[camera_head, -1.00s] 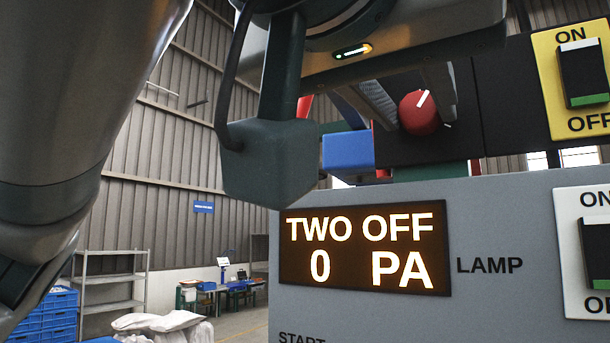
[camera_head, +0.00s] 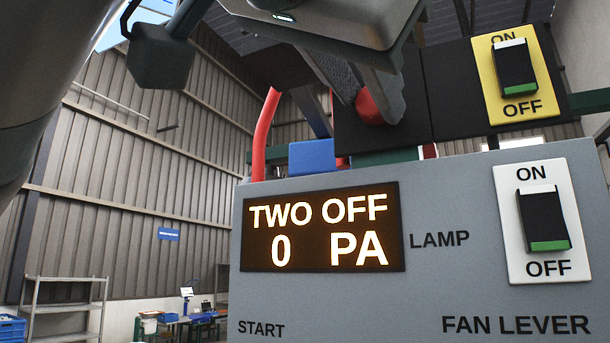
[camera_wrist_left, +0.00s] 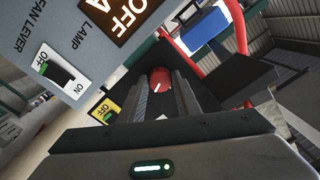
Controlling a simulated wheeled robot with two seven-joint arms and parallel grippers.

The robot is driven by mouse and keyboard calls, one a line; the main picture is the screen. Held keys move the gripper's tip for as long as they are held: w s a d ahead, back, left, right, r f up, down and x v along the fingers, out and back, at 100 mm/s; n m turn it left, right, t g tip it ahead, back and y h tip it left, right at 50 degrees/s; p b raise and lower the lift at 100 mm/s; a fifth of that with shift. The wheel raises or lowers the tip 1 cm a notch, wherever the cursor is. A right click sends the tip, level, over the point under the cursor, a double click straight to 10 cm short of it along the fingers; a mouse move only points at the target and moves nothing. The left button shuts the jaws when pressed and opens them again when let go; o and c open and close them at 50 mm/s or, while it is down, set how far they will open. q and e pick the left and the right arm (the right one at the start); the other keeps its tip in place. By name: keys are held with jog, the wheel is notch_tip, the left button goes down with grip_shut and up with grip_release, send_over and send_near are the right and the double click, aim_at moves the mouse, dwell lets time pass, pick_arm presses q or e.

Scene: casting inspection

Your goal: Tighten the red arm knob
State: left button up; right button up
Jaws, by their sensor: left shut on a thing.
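The red arm knob (camera_head: 368,109) sits on a black panel above the grey box in the head view, partly hidden by my fingers. My left gripper (camera_head: 369,98) reaches down to it from above, with one finger on each side. In the left wrist view the knob (camera_wrist_left: 160,78) shows between the fingertips of my left gripper (camera_wrist_left: 161,86), its white mark slanting to the lower left. The left gripper is shut on the knob. My right gripper is in neither view.
The grey box carries a lit display (camera_head: 322,228) reading "TWO OFF 0 PA" and a white ON/OFF switch (camera_head: 541,222). A yellow ON/OFF switch (camera_head: 519,75) is right of the knob. A blue block (camera_head: 312,156) and a red tube (camera_head: 264,135) are to its left.

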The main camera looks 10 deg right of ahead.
pick_arm(q)
jog(key=m, duration=0.3)
jog(key=shift+b, duration=0.35)
jog(key=shift+m, duration=1.7)
jog(key=shift+r+m, duration=0.1)
jog(key=shift+m, duration=1.9)
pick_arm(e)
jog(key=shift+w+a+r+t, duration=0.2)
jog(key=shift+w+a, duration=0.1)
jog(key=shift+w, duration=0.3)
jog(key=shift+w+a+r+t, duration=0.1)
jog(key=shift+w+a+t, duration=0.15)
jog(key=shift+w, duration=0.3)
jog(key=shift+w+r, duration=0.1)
